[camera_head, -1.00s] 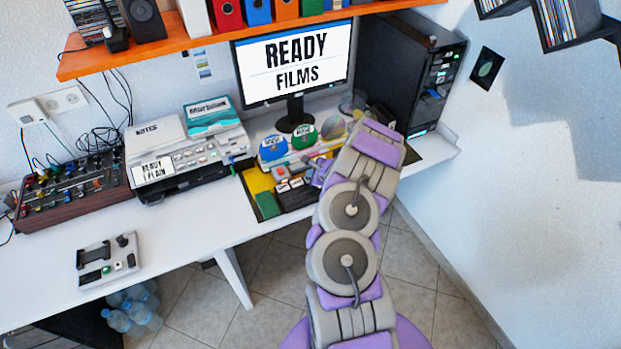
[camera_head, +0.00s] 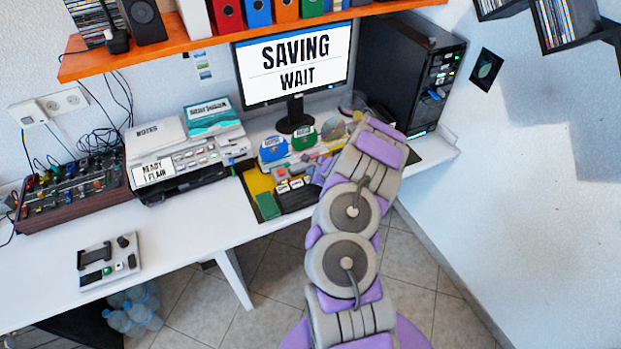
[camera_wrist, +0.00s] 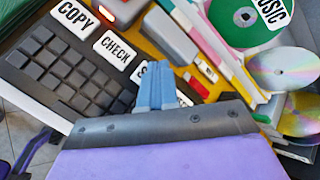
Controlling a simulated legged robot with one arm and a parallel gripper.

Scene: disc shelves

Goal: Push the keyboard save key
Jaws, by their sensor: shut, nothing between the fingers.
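The keyboard (camera_wrist: 62,75) fills the left of the wrist view, dark with grey keys. White labelled keys COPY (camera_wrist: 76,17) and CHECK (camera_wrist: 117,49) stand along its edge. A third white key starting with S (camera_wrist: 140,74) is mostly hidden behind my fingers. My gripper (camera_wrist: 157,66) is shut and empty, its blue fingers over or at that third key; I cannot tell whether they touch it. In the head view the keyboard (camera_head: 294,199) lies beside my arm. The monitor (camera_head: 293,62) reads SAVING WAIT.
Labelled discs (camera_wrist: 240,18) and grey and red boxes stand close beyond my fingers. A printer (camera_head: 185,160), a mixer (camera_head: 72,190) and a small control box (camera_head: 108,260) sit left on the desk. A black computer tower (camera_head: 405,75) stands behind right.

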